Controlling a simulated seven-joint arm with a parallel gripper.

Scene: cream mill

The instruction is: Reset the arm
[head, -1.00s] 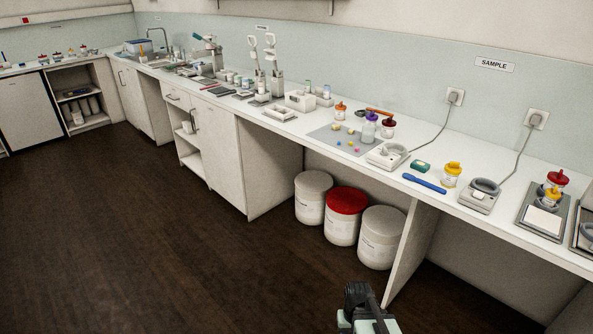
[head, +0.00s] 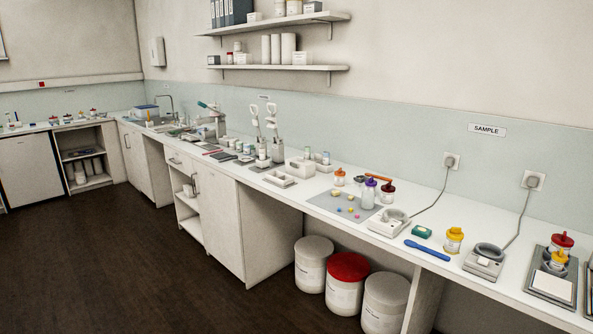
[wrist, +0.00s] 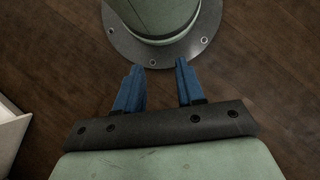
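My gripper (wrist: 159,80) shows in the wrist view, pointing down over the dark wood floor. Its two blue fingers stand apart with nothing between them. A green round column on a dark bolted flange, part of my own body, lies just beyond the fingertips in that view. The gripper and arm are not in the head view now.
A long white counter (head: 320,205) runs along the wall with jars, a blue spatula (head: 427,250), a grey mat (head: 345,207) and corded devices (head: 389,222). Several lidded bins (head: 347,284) stand beneath it. Shelves (head: 285,68) hang above. The floor (head: 150,280) at left is clear.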

